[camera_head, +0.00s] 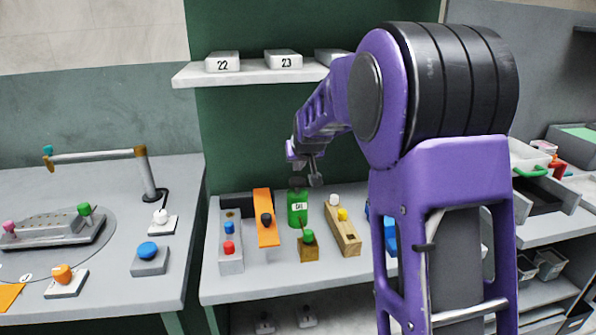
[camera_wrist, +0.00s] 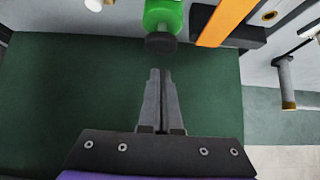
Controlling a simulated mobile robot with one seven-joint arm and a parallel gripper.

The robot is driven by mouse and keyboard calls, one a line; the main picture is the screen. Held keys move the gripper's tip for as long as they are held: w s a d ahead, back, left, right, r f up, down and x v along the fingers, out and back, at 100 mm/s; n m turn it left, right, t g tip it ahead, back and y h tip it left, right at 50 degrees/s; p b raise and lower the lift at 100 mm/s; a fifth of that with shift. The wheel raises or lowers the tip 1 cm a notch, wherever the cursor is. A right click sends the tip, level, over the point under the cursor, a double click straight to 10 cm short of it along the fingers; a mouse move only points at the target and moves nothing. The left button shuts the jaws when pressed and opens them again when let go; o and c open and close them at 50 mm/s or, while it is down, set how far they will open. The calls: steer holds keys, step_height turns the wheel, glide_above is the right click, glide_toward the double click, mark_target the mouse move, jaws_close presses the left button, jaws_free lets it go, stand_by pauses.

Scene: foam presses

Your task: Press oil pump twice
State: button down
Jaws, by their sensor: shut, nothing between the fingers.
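The oil pump is a green bottle (camera_head: 297,209) with a white label and a dark pump head (camera_head: 297,183), upright on the grey bench. In the wrist view, the green bottle (camera_wrist: 164,14) and its black head (camera_wrist: 161,43) show at the top centre. My gripper (camera_head: 316,181) is close to the pump head, a little to its right in the head view. In the wrist view, my gripper's fingers (camera_wrist: 160,73) are shut and empty, with their tips pointing at the black head. A gap shows between tips and head there. Whether they touch in depth cannot be told.
An orange panel with a dark knob (camera_head: 266,220) stands left of the bottle. A grey block with coloured buttons (camera_head: 230,249), a green-knobbed block (camera_head: 308,247) and a wooden block (camera_head: 343,233) are nearby. A white shelf (camera_head: 190,76) with numbered boxes hangs above.

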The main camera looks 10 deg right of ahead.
steer(key=v, duration=0.9)
steer(key=shift+s, duration=0.2)
stand_by(0.4)
